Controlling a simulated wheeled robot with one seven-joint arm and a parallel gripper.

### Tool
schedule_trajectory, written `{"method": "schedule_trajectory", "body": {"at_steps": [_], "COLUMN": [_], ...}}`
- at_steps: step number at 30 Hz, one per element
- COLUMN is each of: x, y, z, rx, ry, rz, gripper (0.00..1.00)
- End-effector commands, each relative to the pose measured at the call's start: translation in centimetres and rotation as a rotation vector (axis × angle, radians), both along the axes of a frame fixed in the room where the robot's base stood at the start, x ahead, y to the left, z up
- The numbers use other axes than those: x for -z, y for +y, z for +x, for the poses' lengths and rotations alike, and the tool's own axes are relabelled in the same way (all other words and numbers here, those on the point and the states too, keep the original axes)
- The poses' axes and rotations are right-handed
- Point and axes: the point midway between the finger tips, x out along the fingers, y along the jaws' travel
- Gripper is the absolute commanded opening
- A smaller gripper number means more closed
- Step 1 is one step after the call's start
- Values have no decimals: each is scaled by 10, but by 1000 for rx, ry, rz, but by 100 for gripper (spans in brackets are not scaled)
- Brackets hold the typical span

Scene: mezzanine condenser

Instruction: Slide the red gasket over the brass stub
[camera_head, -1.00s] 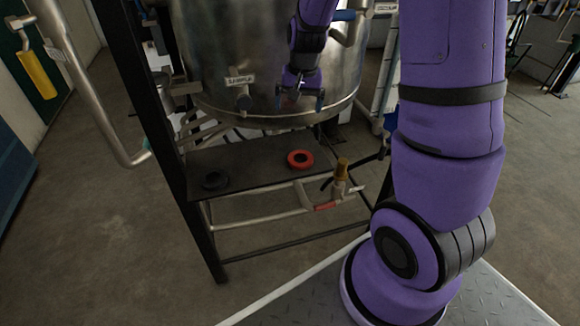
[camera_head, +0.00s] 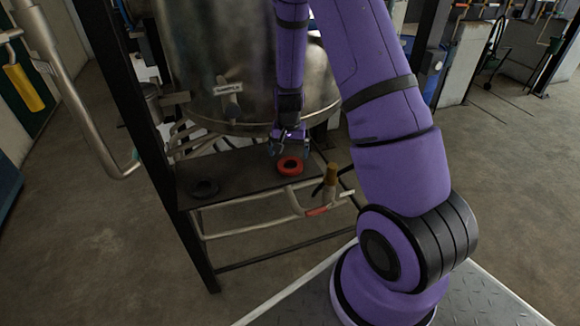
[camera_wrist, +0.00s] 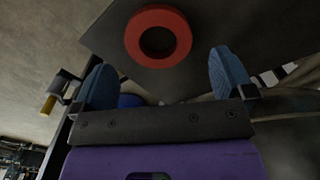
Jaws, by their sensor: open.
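The red gasket (camera_head: 289,172) lies flat on the dark shelf below the steel tank. My gripper (camera_head: 287,150) is open and empty, just behind and above the gasket in the head view. In the wrist view the red gasket (camera_wrist: 137,38) shows its round hole, ahead of and between the two blue fingers of my gripper (camera_wrist: 163,75), apart from both. The brass stub (camera_head: 331,174) stands upright on pipework at the shelf's right front corner. A small brass-coloured end (camera_wrist: 48,104), likely the stub, shows at the left of the wrist view.
A black ring (camera_head: 205,188) lies on the left part of the shelf (camera_head: 240,173). The tank (camera_head: 230,60) hangs low over the shelf's back. A black frame post (camera_head: 140,120) stands at left. Pipes and a red-handled valve (camera_head: 317,211) run along the front.

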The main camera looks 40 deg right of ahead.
Motion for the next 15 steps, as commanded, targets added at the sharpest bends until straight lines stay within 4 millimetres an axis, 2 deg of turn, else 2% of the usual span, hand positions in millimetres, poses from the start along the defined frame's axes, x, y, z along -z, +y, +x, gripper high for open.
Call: {"method": "schedule_trajectory", "body": {"at_steps": [5, 15], "x": [10, 51], "y": [0, -1], "z": [-1, -4], "rx": [0, -1], "ry": [1, 1], "rz": [1, 1], "gripper": [100, 100]}}
